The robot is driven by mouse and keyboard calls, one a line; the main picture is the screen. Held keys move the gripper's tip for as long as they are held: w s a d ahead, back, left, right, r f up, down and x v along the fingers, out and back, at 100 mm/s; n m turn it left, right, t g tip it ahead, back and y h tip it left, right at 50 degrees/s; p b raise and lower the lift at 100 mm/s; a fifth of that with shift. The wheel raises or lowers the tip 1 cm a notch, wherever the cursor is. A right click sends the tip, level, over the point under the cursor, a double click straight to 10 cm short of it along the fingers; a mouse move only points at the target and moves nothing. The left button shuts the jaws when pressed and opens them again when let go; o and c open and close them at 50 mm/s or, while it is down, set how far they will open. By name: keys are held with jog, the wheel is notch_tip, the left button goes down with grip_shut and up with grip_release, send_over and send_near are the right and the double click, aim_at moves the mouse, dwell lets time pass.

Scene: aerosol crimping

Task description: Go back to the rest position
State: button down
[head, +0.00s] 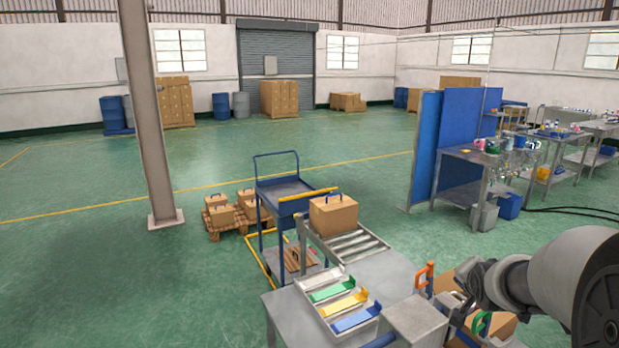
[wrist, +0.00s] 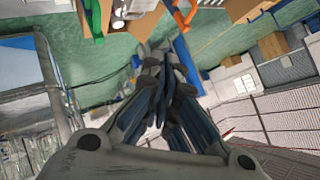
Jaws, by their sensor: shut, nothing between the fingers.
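My arm reaches in from the right edge in the head view, and my gripper (head: 458,312) is low at the right, close to the bench's right part. In the wrist view my gripper (wrist: 165,75) shows its dark fingers drawn together, with nothing between them. A green-handled thing (wrist: 93,18) and an orange-handled thing (wrist: 183,14) lie beyond the fingers in that view. In the head view the orange handle (head: 425,278) stands just left of my arm.
A grey bench (head: 283,315) holds trays with green (head: 332,289), yellow (head: 344,304) and blue (head: 357,319) strips. A carton (head: 334,214) sits on the roller conveyor (head: 350,243). A blue trolley (head: 285,190) stands behind. The green floor (head: 350,172) beyond has free room.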

jog(key=s+a+r+n+g+y+b, duration=0.1)
jog(key=s+a+n+g+y+b, duration=0.35)
jog(key=s+a, duration=1.05)
jog(key=s+a+f+n, duration=0.2)
jog(key=s+a+n, duration=0.1)
jog(key=s, duration=0.6)
jog(key=s+a+f+n+p, duration=0.1)
jog(key=s+a+f+n, duration=0.1)
jog(key=s, duration=0.7)
jog(key=shift+s+a+n+g+h, duration=0.4)
jog(key=shift+a+n, duration=0.25)
jog(key=shift+n, duration=0.6)
jog(key=shift+w, duration=0.1)
